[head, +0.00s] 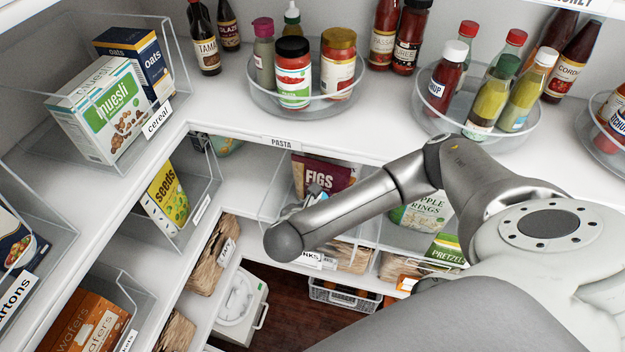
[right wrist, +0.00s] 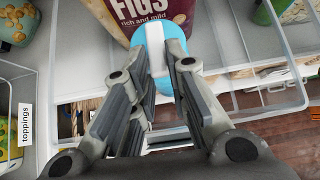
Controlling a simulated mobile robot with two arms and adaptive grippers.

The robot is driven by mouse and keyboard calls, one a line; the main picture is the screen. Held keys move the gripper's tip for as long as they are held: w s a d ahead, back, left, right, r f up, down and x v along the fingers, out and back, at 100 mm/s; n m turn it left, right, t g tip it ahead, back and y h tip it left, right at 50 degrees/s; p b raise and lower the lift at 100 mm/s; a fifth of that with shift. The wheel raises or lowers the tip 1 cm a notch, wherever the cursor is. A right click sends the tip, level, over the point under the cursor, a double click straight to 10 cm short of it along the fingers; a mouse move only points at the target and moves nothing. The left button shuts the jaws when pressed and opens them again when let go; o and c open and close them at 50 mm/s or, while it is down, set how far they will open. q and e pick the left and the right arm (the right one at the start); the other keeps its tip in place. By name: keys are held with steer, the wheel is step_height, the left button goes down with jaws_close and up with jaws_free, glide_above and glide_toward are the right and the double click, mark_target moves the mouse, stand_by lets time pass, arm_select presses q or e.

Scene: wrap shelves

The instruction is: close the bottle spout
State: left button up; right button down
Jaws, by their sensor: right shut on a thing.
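A blue bottle top (right wrist: 143,36) with a narrow white spout piece (right wrist: 155,50) shows between my fingers in the right wrist view. My right gripper (right wrist: 157,62) is shut on this spout piece, one dark finger on each side. The rest of the bottle is hidden behind the fingers. In the head view my right gripper (head: 303,203) is mostly hidden by my own arm, near the clear bin below the PASTA label. I cannot tell whether the spout is raised or folded down. My left gripper is not in view.
A FIGS package (head: 322,174) stands just behind the gripper. Clear bin walls (right wrist: 285,52) rise close on the right. Turntables with jars (head: 308,104) and bottles (head: 478,132) stand on the shelf above.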

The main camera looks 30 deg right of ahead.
steer(key=shift+s+f, duration=0.1)
stand_by(0.3)
steer(key=c, duration=1.4)
jaws_free()
steer(key=shift+a, duration=0.1)
